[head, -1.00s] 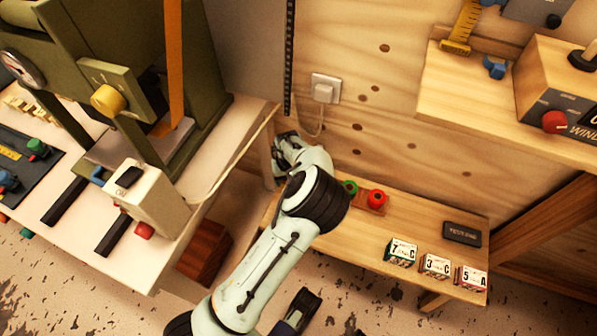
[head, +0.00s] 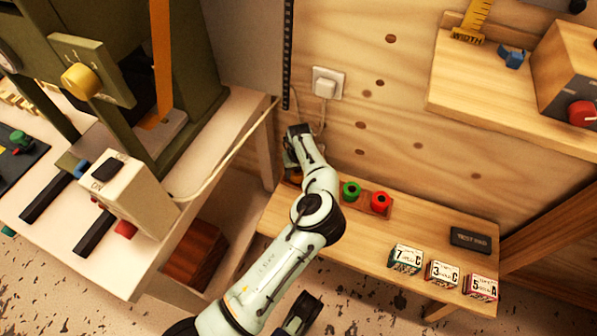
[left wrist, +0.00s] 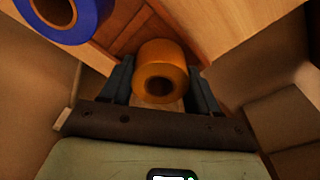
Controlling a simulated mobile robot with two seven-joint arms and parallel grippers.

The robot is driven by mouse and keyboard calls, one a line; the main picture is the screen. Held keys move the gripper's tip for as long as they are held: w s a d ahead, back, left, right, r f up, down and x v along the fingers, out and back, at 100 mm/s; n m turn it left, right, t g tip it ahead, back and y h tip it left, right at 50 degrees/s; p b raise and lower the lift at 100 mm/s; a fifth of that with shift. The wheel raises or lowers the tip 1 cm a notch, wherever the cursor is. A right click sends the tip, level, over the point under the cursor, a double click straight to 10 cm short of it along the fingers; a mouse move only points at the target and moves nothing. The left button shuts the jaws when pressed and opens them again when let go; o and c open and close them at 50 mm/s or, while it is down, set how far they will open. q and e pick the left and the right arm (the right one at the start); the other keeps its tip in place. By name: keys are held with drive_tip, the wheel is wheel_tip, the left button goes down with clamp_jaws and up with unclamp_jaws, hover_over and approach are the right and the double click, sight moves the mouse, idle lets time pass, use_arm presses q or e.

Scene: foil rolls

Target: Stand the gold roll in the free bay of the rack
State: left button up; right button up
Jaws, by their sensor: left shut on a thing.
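The gold roll (left wrist: 160,65) is between the two dark fingers of my left gripper (left wrist: 160,88), which is shut on it; its open core faces the wrist camera. In the head view my left gripper (head: 292,170) is at the left end of the low bench, mostly hidden by my arm, with a bit of orange-gold below it. The reddish-brown rack (head: 366,208) holds a green roll (head: 351,191) and a red roll (head: 380,202). Brown rack wood (left wrist: 125,28) shows beyond the gold roll in the wrist view. A dark part, probably my right gripper (head: 301,312), shows at the bottom edge.
A blue roll (left wrist: 62,14) is at the upper left of the wrist view. Several labelled boxes (head: 441,272) and a dark block (head: 470,240) are on the bench. The white table (head: 160,235) with the green machine stands left, close to my left arm.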

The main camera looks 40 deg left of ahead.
sight(298, 172)
drive_tip(key=shift+s, duration=0.15)
use_arm(q)
drive_tip(key=shift+f, duration=0.1)
use_arm(e)
drive_tip(key=shift+f, duration=0.1)
use_arm(q)
drive_tip(key=shift+f, duration=0.1)
drive_tip(key=o, duration=1.1)
use_arm(e)
drive_tip(key=shift+s, duration=0.1)
use_arm(q)
drive_tip(key=r, duration=0.2)
drive_tip(key=r+p, duration=0.1)
drive_tip(key=r, duration=0.2)
drive_tip(key=r+p, duration=0.1)
drive_tip(key=r, duration=0.1)
drive_tip(key=shift+s+d+r, duration=0.25)
drive_tip(key=shift+d+r, duration=0.15)
use_arm(e)
drive_tip(key=w+r+t, duration=0.1)
drive_tip(key=w+r, duration=0.3)
drive_tip(key=shift+w+a+t, duration=0.3)
drive_tip(key=shift+w, duration=0.1)
use_arm(q)
drive_tip(key=shift+f, duration=0.1)
use_arm(e)
drive_tip(key=shift+s, duration=0.15)
